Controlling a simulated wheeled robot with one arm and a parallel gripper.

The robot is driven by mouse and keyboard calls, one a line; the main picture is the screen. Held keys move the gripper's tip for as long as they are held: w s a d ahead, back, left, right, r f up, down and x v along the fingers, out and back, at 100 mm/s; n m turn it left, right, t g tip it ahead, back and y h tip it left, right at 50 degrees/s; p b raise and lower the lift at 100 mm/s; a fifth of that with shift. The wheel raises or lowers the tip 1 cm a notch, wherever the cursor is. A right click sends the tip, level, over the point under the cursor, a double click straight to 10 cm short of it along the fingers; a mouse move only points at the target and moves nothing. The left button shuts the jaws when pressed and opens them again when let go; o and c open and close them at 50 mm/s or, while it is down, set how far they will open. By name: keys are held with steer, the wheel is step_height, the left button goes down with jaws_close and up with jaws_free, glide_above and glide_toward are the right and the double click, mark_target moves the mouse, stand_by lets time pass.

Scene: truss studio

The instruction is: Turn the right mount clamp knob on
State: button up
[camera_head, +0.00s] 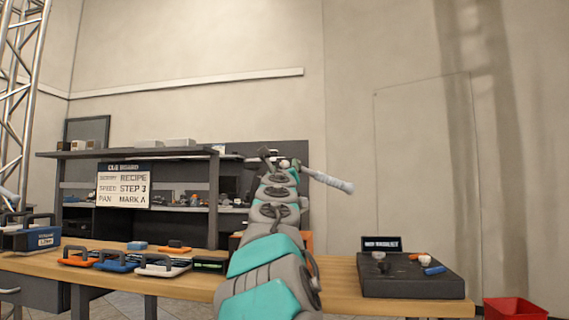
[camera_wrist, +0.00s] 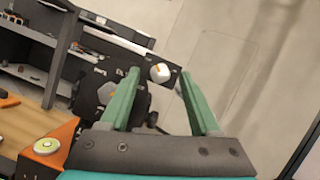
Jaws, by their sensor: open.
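My gripper (camera_wrist: 159,74) is open, its two green fingers pointing away from the wrist camera toward a dark panel (camera_wrist: 92,72). A white round knob (camera_wrist: 160,72) with a small orange mark appears between the fingertips, apparently without contact; its depth is hard to judge. A greyish knob with an orange mark (camera_wrist: 107,93) sits further left, partly behind the left finger. Which one is the right mount clamp knob is not labelled, but the white one is further right. In the head view my gripper (camera_head: 268,157) is small and dark at the arm's far end, near a whitish knob (camera_head: 285,163).
A pale tube (camera_head: 330,181) sticks out right of the panel. A shelf unit (camera_head: 130,154) stands behind; a red bin (camera_head: 515,309) is lower right.

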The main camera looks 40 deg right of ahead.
steer(key=shift+x, duration=0.8)
steer(key=shift+f, duration=0.1)
jaws_close()
